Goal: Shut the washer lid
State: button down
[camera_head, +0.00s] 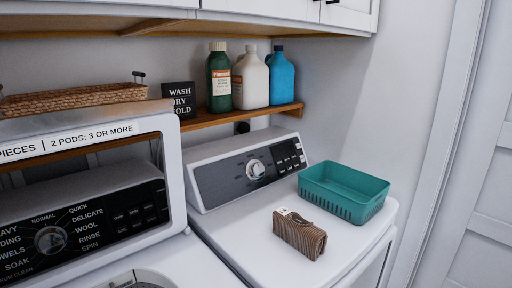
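The washer stands at the left, cut off by the left and bottom frame edges. Its white lid (173,180) is raised and stands upright. A label with black print (70,143) runs along the lid's upper edge. The black control panel (90,228) with a round dial shows within the lid's frame. Part of the round tub opening (140,282) shows at the bottom edge. The lid's left side is out of frame. My gripper is not in view.
The dryer (225,225) stands to the right, with a teal basket (345,188) and a folded brown cloth-like item (299,236) on top. A wooden shelf (225,115) behind holds bottles and a small sign. A wicker basket (75,98) sits behind the lid. White cabinets (270,8) hang above.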

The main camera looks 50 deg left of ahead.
aim_at(84, 190)
jog(key=i, duration=0.65)
jog(key=u, duration=1.85)
